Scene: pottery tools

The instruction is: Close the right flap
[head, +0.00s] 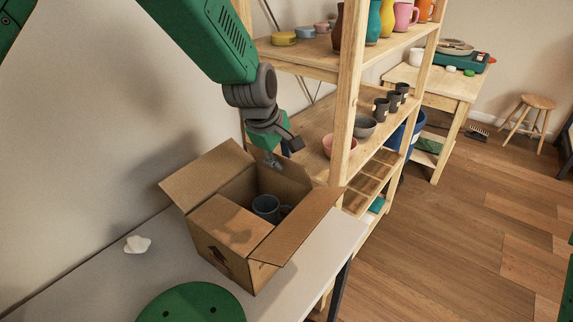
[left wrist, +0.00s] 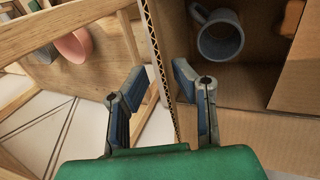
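The cardboard box (head: 222,258) stands open on the table. Its right-hand flap (head: 300,225) slants outward and its left-hand flap (head: 205,177) also stands open. The near flap (head: 235,222) is folded inward over part of the opening. A dark grey-blue mug (head: 267,207) sits inside; it also shows in the left wrist view (left wrist: 220,38). My left gripper (head: 275,158) is at the far side of the box, by the far flap (head: 290,180). In the left wrist view, its open fingers (left wrist: 165,85) are on either side of a cardboard flap edge (left wrist: 160,65). My right gripper is out of view.
A wooden shelf (head: 348,100) with pots and bowls stands close behind and right of the box. A pink bowl (head: 338,145) is near my left gripper. A small white lump (head: 137,244) lies on the table (head: 85,270) left of the box.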

